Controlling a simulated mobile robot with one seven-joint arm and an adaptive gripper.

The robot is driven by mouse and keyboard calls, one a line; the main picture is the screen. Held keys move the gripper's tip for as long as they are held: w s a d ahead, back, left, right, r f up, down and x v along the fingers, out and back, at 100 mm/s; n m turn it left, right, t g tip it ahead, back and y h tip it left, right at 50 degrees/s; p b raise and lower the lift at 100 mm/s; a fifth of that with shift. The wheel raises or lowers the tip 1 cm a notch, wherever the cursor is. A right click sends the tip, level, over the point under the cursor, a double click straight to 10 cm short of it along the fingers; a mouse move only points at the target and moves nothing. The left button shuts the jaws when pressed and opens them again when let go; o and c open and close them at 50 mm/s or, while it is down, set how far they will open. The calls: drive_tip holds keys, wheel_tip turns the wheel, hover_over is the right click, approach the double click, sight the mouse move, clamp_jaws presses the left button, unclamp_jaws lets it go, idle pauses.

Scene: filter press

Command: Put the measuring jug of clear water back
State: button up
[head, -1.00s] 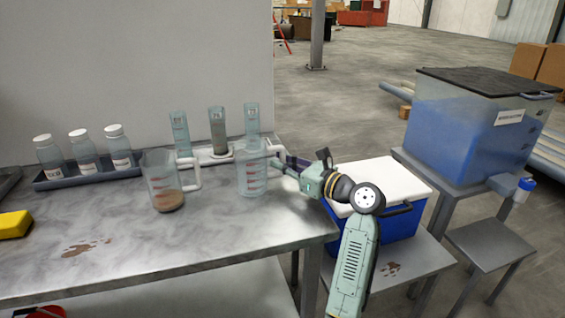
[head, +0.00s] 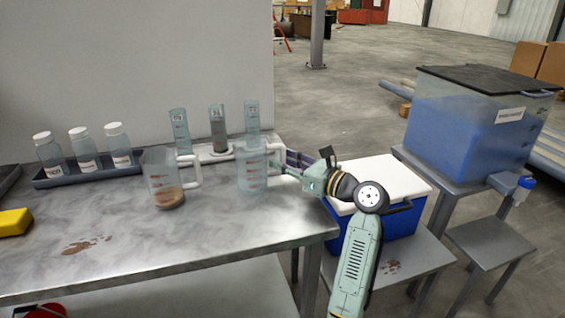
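The measuring jug of clear water (head: 252,168) is a see-through jug with red marks and a white handle on its right side. It stands upright at the right part of the steel table (head: 150,245), in front of the cylinder rack. I cannot tell whether its base touches the table. My gripper (head: 284,164) is at the right side of this jug, by its handle. The fingers are small and partly hidden, so I cannot tell whether they are closed on the handle.
A second jug (head: 164,182) with brown sediment stands to the left. Behind are several graduated cylinders (head: 218,128) on a white rack and capped bottles (head: 83,148) in a dark tray. A blue cooler (head: 385,225) stands right of the table.

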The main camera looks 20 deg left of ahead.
drive_tip(key=b+v, duration=0.1)
drive_tip(key=v, duration=1)
drive_tip(key=shift+d+f, duration=0.1)
